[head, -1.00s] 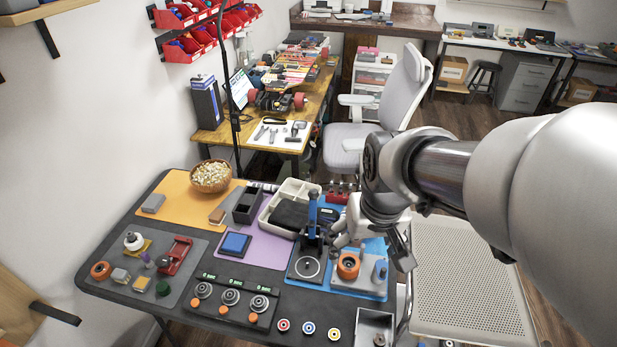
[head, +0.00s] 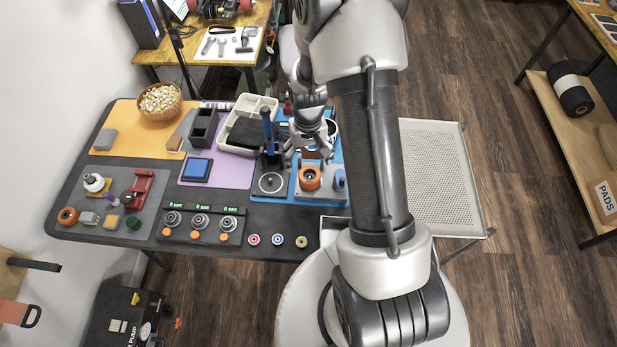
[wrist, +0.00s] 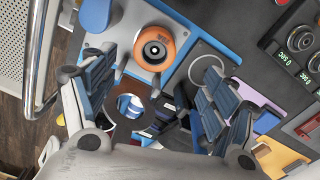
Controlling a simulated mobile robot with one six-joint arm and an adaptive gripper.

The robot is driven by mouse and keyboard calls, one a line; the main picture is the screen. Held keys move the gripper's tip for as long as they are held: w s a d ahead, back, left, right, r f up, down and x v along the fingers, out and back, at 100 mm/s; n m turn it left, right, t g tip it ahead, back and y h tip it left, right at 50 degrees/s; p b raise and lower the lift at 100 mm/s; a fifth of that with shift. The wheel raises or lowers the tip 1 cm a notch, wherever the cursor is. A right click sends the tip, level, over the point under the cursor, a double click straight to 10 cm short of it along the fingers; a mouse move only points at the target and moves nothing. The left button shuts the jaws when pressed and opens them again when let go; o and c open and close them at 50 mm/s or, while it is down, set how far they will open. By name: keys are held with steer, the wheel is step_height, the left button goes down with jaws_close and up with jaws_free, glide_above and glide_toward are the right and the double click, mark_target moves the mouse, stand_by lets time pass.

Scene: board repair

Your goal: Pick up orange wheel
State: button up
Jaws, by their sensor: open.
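An orange wheel (head: 309,178) with a dark hub sits on a grey block on the blue mat (head: 326,198) at the table's right. In the wrist view the wheel (wrist: 155,48) is at upper middle, beyond my fingertips. My gripper (head: 309,152) is above the blue mat, just behind the wheel in the head view. Its fingers are spread wide and empty in the wrist view (wrist: 155,92). No finger visibly touches the wheel. A second orange wheel (head: 67,216) lies on the grey mat at far left.
A black press with a blue handle (head: 268,135) stands left of my gripper. A blue peg (head: 340,178) is right of the wheel. Several colored rings, including a red one (head: 254,239), lie in front.

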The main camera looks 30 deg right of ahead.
steer(key=b, duration=0.1)
glide_above(310, 178)
steer(key=f, duration=0.6)
steer(key=shift+a, duration=0.35)
steer(key=f, duration=0.1)
steer(key=f+b, duration=0.1)
steer(key=f, duration=0.1)
steer(key=f+b, duration=0.1)
steer(key=f, duration=0.1)
steer(key=shift+d+f, duration=0.1)
steer(key=shift+d, duration=0.25)
steer(key=shift+c, duration=0.6)
steer(key=c, duration=1.1)
